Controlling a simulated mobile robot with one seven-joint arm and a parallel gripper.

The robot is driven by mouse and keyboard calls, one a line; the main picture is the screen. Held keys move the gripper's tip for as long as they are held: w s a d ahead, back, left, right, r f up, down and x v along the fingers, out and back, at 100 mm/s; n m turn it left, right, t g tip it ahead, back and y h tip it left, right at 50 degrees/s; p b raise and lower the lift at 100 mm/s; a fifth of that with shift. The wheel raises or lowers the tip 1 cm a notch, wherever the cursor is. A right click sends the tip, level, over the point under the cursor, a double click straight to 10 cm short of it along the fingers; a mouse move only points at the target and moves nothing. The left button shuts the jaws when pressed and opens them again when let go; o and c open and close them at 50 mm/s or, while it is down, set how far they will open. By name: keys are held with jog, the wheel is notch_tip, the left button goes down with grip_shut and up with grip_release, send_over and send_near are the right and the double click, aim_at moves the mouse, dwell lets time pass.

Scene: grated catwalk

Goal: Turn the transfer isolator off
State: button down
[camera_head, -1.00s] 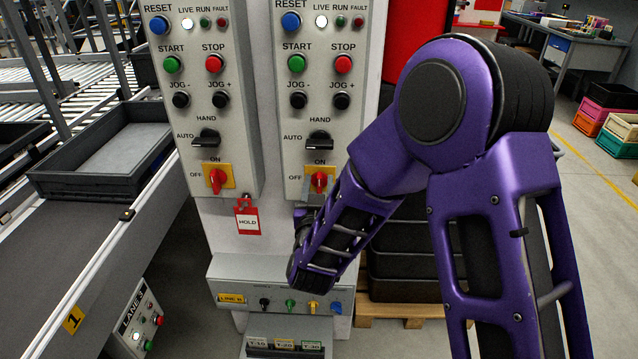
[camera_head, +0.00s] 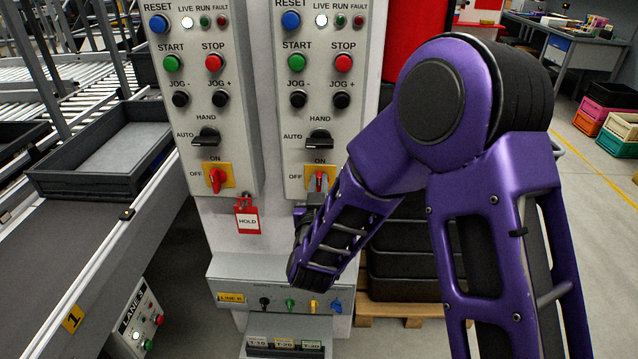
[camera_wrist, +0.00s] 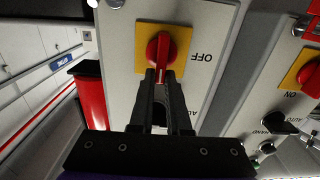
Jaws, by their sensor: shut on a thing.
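Two grey control panels each carry a red rotary isolator on a yellow plate, with ON above and OFF to the left. My gripper (camera_wrist: 162,80) is at the right panel's isolator (camera_head: 319,181), with its fingers shut on the red handle (camera_wrist: 161,50). The wrist view is upside down, so OFF reads at the right of the plate. The handle stands upright, in line with ON. In the head view my forearm hides most of the gripper. The left panel's isolator (camera_head: 216,179) also stands upright. No label naming the transfer isolator is readable.
A red HOLD tag (camera_head: 247,219) hangs below the left isolator. Black AUTO/HAND selectors (camera_head: 319,140) sit just above the isolators. A lower box with small coloured knobs (camera_head: 290,304) juts out beneath. A conveyor with a grey tray (camera_head: 105,150) is at left.

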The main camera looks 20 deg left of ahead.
jog(key=shift+s+a+f+n+b, duration=0.1)
jog(key=shift+a+f+n+b, duration=0.25)
jog(key=shift+n, duration=2.6)
jog(key=shift+s+a+f+n+b, duration=0.15)
jog(key=shift+a+f+n, duration=0.25)
jog(key=shift+n, duration=2.6)
jog(key=shift+a+f+n+b, duration=0.3)
jog(key=shift+f+n+b, duration=0.05)
jog(key=shift+n, duration=2.6)
jog(key=c, duration=0.9)
grip_release()
